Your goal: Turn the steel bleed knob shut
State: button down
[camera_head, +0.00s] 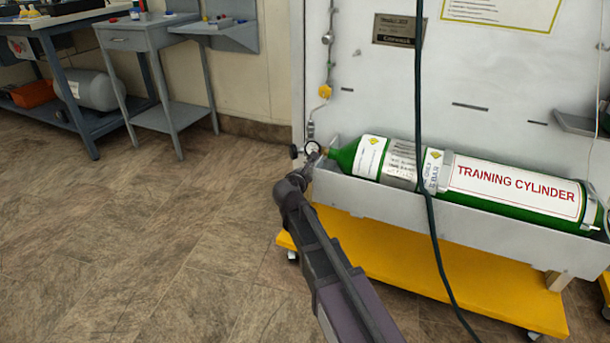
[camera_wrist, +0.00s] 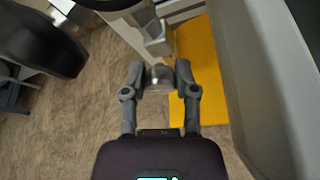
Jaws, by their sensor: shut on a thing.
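My gripper (camera_wrist: 158,78) is shut on the steel bleed knob (camera_wrist: 159,74), a small grey round piece between the two fingertips in the wrist view. In the head view my gripper (camera_head: 300,177) is at the left end of the green training cylinder (camera_head: 345,156), just below the valve fittings. The knob itself is hidden or too small to make out there. A small round gauge (camera_head: 312,148) and a dark knob (camera_head: 293,152) show just above my gripper.
The cylinder lies in a grey trough (camera_head: 400,203) on a yellow wheeled base (camera_head: 400,265). A dark hose (camera_head: 429,200) hangs in front of it. A line with a yellow fitting (camera_head: 325,91) runs up the panel. A grey side table (camera_head: 160,117) stands left; the floor between is clear.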

jog(key=shift+d, duration=0.2)
jog(key=shift+c, duration=1.9)
grip_release()
jog(key=shift+w, duration=0.1)
jog(key=shift+a, duration=0.1)
jog(key=shift+a, duration=0.1)
jog(key=shift+n+g+h, duration=0.3)
jog(key=shift+n+h, duration=0.3)
jog(key=shift+n, duration=0.1)
jog(key=n+h, duration=0.1)
jog(key=n, duration=0.1)
jog(key=shift+a+f+n+g+h, duration=0.1)
jog(key=shift+n+g+h, duration=0.2)
jog(key=shift+n+h, duration=0.1)
jog(key=n+h+b, duration=0.1)
jog(key=n+h, duration=0.1)
jog(key=n, duration=0.2)
jog(key=shift+h, duration=0.4)
jog(key=p+v, duration=0.3)
jog(key=v, duration=1.1)
jog(key=shift+r+p, duration=0.2)
jog(key=shift+p, duration=0.15)
